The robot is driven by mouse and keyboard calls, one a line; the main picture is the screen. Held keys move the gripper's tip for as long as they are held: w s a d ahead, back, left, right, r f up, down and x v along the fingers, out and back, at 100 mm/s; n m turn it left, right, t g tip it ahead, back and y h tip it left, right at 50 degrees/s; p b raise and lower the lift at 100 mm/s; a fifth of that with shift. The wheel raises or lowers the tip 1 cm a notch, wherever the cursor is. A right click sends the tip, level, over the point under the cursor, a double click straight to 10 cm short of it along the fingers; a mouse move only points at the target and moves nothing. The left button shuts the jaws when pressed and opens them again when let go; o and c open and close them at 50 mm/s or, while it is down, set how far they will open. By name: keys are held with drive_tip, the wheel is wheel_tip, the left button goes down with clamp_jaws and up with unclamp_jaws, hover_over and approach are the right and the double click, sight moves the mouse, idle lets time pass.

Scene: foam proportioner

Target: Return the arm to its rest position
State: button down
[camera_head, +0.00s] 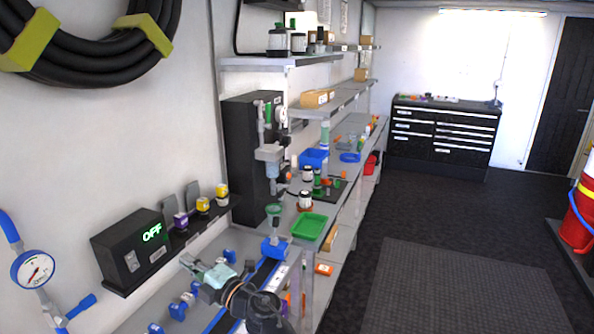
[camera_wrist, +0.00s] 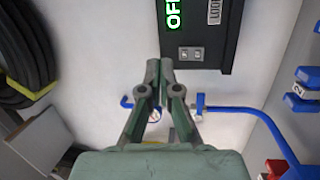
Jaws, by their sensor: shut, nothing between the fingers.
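My gripper (camera_head: 190,262) is in the lower part of the head view, held over the bench area with its fingers pointing left toward the wall. In the wrist view my gripper (camera_wrist: 160,66) has its two fingertips together, with nothing between them. Beyond the fingertips is the black box (camera_wrist: 207,40) with a green OFF display and two small switches. The fingertips look apart from the box, though the exact gap cannot be told. The same black box (camera_head: 130,250) shows on its wall shelf in the head view. My arm hides part of the bench behind it.
A pressure gauge (camera_head: 34,269) with blue-handled piping is on the left wall. Blue valves (camera_head: 180,305) lie below my gripper. A green tray (camera_head: 309,226) and a blue-based funnel stand (camera_head: 274,248) are to the right. The floor mat (camera_head: 470,290) is clear.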

drive_tip(key=w+d+f+m+t+h, duration=0.6)
drive_tip(key=w+d+f+m+h, duration=0.45)
drive_tip(key=m, duration=0.25)
drive_tip(key=s+d+f+m+g+h, duration=0.1)
drive_tip(key=d+f+m+g+h, duration=0.25)
drive_tip(key=d+f, duration=0.7)
drive_tip(key=s+d+f+m+g+h, duration=0.2)
drive_tip(key=d+f+m+h, duration=0.35)
drive_tip(key=f, duration=0.75)
drive_tip(key=s+d+f+m+g, duration=0.1)
drive_tip(key=s+d+f+g, duration=0.3)
drive_tip(key=s+d+f, duration=0.3)
drive_tip(key=s+d+f+m+g, duration=0.1)
drive_tip(key=s+d+f+g, duration=0.2)
drive_tip(key=s+d+f, duration=0.45)
drive_tip(key=s+d+f+m+g, duration=0.2)
drive_tip(key=s+f+g, duration=0.1)
drive_tip(key=s, duration=0.5)
drive_tip(key=s+d+f+m+g+y, duration=0.1)
drive_tip(key=s+d+f+m+g, duration=0.1)
drive_tip(key=s+f, duration=0.4)
drive_tip(key=s+d+f+m+g+y, duration=0.1)
drive_tip(key=s+f+g, duration=0.3)
drive_tip(key=s, duration=0.7)
drive_tip(key=shift+s+d+f+m, duration=0.3)
drive_tip(key=shift+d+m, duration=0.1)
drive_tip(key=shift+d, duration=0.35)
drive_tip(key=shift+w, duration=0.1)
